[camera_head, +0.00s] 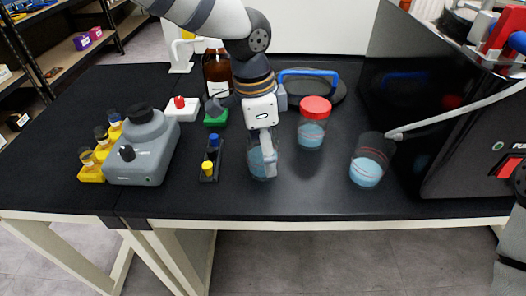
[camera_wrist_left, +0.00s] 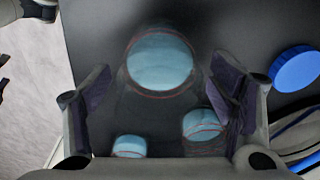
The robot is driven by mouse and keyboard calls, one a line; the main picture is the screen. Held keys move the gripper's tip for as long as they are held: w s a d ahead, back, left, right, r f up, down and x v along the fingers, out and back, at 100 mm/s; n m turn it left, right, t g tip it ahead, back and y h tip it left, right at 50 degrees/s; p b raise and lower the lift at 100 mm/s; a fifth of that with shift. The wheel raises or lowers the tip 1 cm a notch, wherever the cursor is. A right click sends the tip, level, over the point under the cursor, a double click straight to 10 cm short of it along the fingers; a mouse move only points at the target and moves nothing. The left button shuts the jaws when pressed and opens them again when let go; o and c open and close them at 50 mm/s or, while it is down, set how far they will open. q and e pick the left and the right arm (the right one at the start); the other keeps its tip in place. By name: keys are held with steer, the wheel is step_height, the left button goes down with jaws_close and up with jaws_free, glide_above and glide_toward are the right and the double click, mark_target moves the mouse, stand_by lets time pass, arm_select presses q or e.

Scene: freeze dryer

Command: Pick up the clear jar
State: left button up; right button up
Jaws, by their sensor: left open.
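A clear jar with blue contents (camera_head: 256,160) stands on the black bench in the middle of the head view. My left gripper (camera_head: 264,160) comes down over it, and its white finger hides part of the jar. In the left wrist view a large round blue patch in clear walls (camera_wrist_left: 160,60) lies between and beyond the open fingers (camera_wrist_left: 160,85); I cannot tell whether they touch the jar. A red-lidded jar with blue contents (camera_head: 311,133) stands to the right and farther back. Another clear jar (camera_head: 367,170) stands farther right.
The black freeze dryer (camera_head: 430,110) stands at the right, its hose reaching the right jar. A small tube rack (camera_head: 209,172), grey mixer (camera_head: 145,155) and brown bottle (camera_head: 217,72) are left or behind. The bench front (camera_head: 270,200) is clear.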

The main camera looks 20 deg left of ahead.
arm_select(q)
steer(key=shift+r, duration=0.1)
steer(key=c, duration=1.6)
